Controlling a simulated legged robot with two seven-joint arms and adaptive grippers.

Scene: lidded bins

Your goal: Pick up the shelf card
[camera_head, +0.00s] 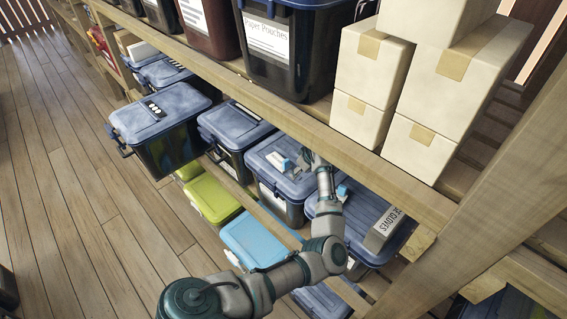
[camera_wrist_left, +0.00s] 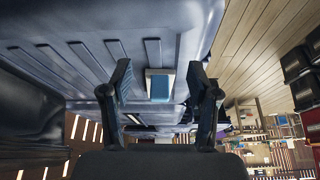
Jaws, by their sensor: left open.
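The shelf card is a small white and blue piece (camera_head: 284,164) on the ridged blue lid of a bin (camera_head: 268,181) on the middle shelf. In the left wrist view the card (camera_wrist_left: 160,86) shows against the lid, between my two dark fingers. My left gripper (camera_wrist_left: 162,100) is open, with clear gaps on both sides of the card, and does not visibly touch it. In the head view my left arm reaches up to the bin and the gripper (camera_head: 305,160) is small and partly hidden. My right gripper is not in view.
A wooden shelf beam (camera_head: 330,137) runs just above my wrist, with a bin labelled Paper Pouches (camera_head: 265,40) and cream boxes (camera_head: 374,65) on it. Another bin (camera_head: 160,112) juts out at left over open floor.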

